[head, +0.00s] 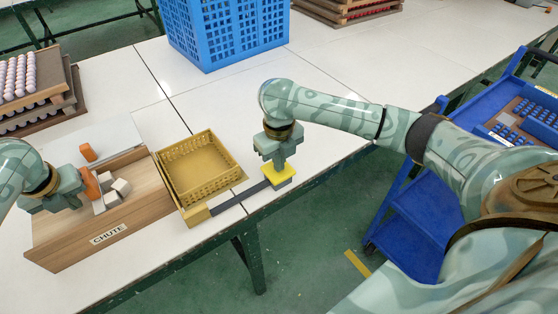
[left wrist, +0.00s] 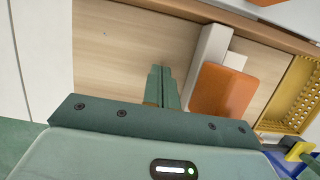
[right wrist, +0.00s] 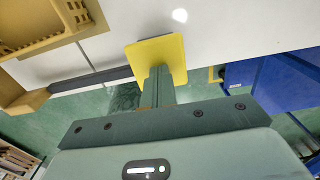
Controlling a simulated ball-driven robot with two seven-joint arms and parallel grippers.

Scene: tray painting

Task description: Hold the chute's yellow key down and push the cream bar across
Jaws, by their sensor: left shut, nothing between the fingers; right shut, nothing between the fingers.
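The chute (head: 65,245) is a wooden trough with a CHUTE label. Inside it lie orange blocks and cream pieces. A long cream bar (left wrist: 208,60) shows in the left wrist view beside an orange block (left wrist: 222,92). My left gripper (head: 82,203) is shut and empty inside the chute, left of these pieces; its fingertips (left wrist: 162,72) are a little apart from the cream bar. The yellow key (head: 272,176) sits at the end of a dark strip. My right gripper (head: 278,163) is shut and empty, fingertips at the key's top; I cannot tell how far it is down.
A yellow basket (head: 239,176) stands right of the chute and looks empty. A blue crate (head: 230,40) is behind. Trays of pale round items (head: 62,95) are at the far left. A blue cart (head: 415,215) stands right. The white table behind the right gripper is clear.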

